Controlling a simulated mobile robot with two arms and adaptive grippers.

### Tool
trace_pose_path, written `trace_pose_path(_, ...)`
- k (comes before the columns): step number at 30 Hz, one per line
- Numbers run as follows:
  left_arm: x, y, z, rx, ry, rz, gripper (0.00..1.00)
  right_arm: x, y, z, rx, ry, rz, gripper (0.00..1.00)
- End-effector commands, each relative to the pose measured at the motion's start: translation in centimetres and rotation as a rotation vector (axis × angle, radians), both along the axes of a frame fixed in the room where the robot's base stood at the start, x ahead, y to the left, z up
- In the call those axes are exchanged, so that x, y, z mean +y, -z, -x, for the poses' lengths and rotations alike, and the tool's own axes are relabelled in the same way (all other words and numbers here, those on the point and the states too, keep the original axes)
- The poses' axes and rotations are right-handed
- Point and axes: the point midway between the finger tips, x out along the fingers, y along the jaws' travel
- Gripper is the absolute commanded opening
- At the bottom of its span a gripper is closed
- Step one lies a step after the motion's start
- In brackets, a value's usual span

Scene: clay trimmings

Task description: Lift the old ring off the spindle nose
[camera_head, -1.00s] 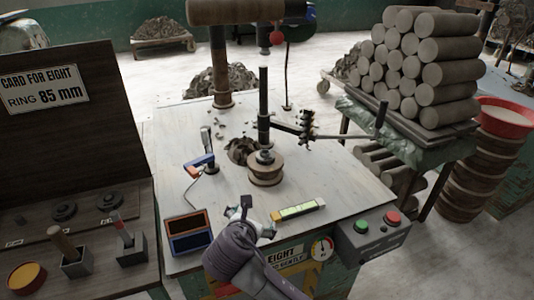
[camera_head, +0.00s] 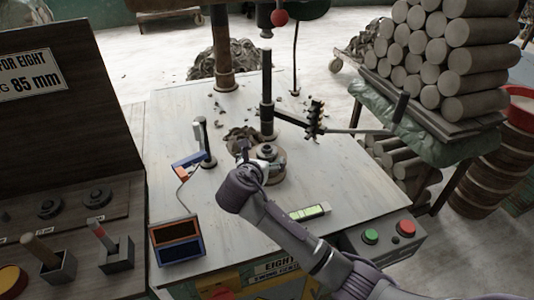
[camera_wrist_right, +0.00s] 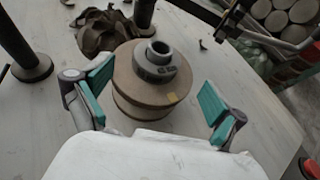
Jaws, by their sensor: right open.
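A grey ring (camera_wrist_right: 155,62) sits around the short spindle nose (camera_wrist_right: 158,48) on top of a round tan drum (camera_wrist_right: 125,98). In the head view the ring (camera_head: 267,152) shows small on the drum, partly behind my gripper. My right gripper (camera_head: 254,160) is at the near left side of the drum. In the wrist view my right gripper (camera_wrist_right: 157,90) is open, one teal-padded finger on each side of the drum, with a gap to each side. Nothing is between the fingers except the view of the drum and ring. My left gripper is not in view.
A dark post (camera_head: 266,95) with a toothed side arm (camera_head: 314,120) stands behind the drum. Clay trimmings (camera_head: 243,135) lie beside it. A red button (camera_head: 406,227) is front right.

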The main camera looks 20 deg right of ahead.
Motion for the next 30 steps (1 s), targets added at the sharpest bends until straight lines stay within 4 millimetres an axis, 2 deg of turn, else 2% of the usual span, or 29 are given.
trace_pose_path(5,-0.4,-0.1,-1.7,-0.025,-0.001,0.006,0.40,-0.6,0.4,-1.2,0.000,0.001,0.000,0.96)
trace_pose_path(9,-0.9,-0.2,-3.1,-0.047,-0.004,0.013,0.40,-1.5,1.1,-3.1,0.001,0.002,0.000,0.96)
trace_pose_path(15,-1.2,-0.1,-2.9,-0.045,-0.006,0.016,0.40,-2.4,1.9,-4.5,0.001,0.001,0.000,0.96)
trace_pose_path(21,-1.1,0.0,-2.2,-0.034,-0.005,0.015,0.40,-2.4,1.9,-4.6,0.001,-0.001,-0.001,0.96)
trace_pose_path(23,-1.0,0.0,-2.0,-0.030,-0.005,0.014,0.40,-2.4,2.0,-4.6,0.001,0.000,-0.001,0.89)
trace_pose_path(30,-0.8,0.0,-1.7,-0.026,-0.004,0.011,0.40,-2.4,2.0,-4.6,0.001,0.000,-0.001,0.49)
